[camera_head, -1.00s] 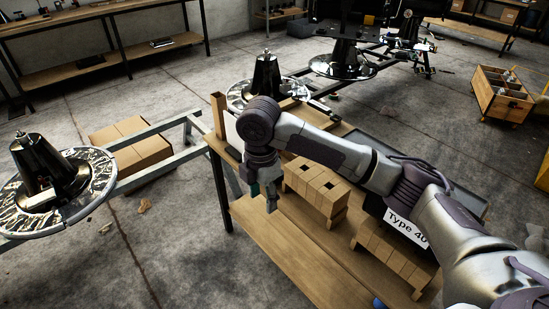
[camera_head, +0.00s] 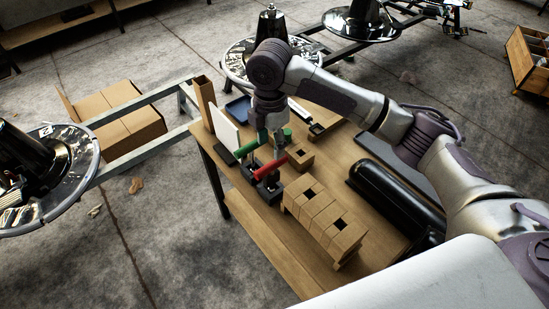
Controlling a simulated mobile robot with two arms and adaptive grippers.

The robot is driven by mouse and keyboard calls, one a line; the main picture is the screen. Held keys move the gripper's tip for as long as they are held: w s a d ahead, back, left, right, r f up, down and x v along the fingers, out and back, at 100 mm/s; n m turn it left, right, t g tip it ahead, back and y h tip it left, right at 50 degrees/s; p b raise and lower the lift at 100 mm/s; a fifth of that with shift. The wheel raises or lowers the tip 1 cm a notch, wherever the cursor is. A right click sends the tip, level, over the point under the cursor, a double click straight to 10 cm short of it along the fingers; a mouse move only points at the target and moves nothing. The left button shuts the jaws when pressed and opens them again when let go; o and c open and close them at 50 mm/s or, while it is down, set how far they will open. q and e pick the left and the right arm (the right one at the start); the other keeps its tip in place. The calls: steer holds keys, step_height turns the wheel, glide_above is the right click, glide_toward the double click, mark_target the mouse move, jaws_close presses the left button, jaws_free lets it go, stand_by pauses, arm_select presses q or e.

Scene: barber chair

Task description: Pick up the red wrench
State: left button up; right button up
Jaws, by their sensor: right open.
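The red wrench (camera_head: 270,168) stands tilted in a small black holder (camera_head: 268,191) near the left part of the wooden workbench (camera_head: 262,228). Its red handle shows; its lower end is hidden in the holder. My right gripper (camera_head: 270,143) points down just above and behind the red handle in the picture. The gripper is open, with its fingers small and partly merged with the tools behind them. I cannot tell whether a finger touches the wrench. A green-handled tool (camera_head: 247,150) is just left of the fingers. My left gripper is out of view.
A wooden block with square holes (camera_head: 325,212) stands right of the wrench, with a smaller block (camera_head: 299,157) behind it. A white panel (camera_head: 223,127) and a wooden post (camera_head: 204,102) stand left of the gripper. A long black object (camera_head: 395,195) lies at right.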

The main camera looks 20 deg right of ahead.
mark_target(270, 163)
steer(key=f, duration=0.4)
steer(key=s+f, duration=0.1)
steer(key=f, duration=0.2)
steer(key=shift+s+a, duration=0.1)
steer(key=shift+a, duration=0.2)
steer(key=shift+d+f, duration=0.1)
steer(key=shift+f, duration=0.45)
step_height(270, 163, down, 4)
steer(key=shift+s+f, duration=0.1)
steer(key=shift+s, duration=0.05)
steer(key=shift+f, duration=0.3)
steer(key=shift+c, duration=0.5)
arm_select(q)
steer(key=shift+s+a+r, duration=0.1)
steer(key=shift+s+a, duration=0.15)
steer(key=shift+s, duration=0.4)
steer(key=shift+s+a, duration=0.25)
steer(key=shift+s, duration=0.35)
arm_select(e)
jaws_close()
